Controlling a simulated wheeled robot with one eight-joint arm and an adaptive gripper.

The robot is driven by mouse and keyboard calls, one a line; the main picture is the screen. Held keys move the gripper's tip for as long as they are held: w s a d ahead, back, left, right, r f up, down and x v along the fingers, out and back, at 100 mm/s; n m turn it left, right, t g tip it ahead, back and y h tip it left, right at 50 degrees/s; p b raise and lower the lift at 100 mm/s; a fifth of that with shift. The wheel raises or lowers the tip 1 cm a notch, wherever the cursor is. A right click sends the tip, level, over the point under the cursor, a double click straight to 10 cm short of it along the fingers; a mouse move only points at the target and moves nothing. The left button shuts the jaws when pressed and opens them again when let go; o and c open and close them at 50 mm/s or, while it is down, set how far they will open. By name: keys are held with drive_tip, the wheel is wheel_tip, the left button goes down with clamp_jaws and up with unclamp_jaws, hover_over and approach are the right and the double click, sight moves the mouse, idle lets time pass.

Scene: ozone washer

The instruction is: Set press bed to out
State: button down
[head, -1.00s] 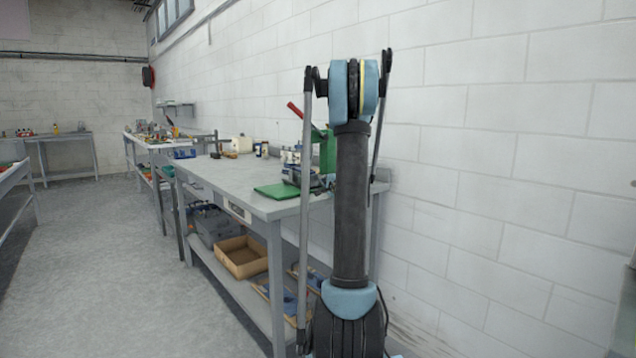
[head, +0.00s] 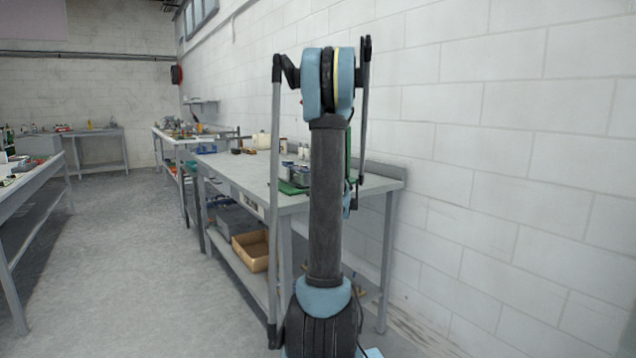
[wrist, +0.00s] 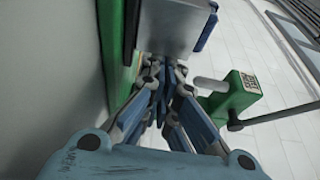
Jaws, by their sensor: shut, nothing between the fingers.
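The green press stands on the workbench (head: 370,182), mostly hidden behind my arm; a green strip of it (head: 349,150) shows beside the arm. In the wrist view a tall green part (wrist: 117,50) is at left, a grey block (wrist: 178,25) at top and a green block with a label (wrist: 236,92) at right. I cannot tell which part is the press bed. My gripper (wrist: 166,72) is shut and empty, its blue fingers together just below the grey block in the picture. Contact cannot be told. In the head view my arm hides most of it.
A cardboard box (head: 250,250) is on the lower shelf. Another table (head: 30,182) stands at left, with open grey floor between. A white block wall (head: 500,150) runs along the right.

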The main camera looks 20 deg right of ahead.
drive_tip(key=shift+a, duration=0.3)
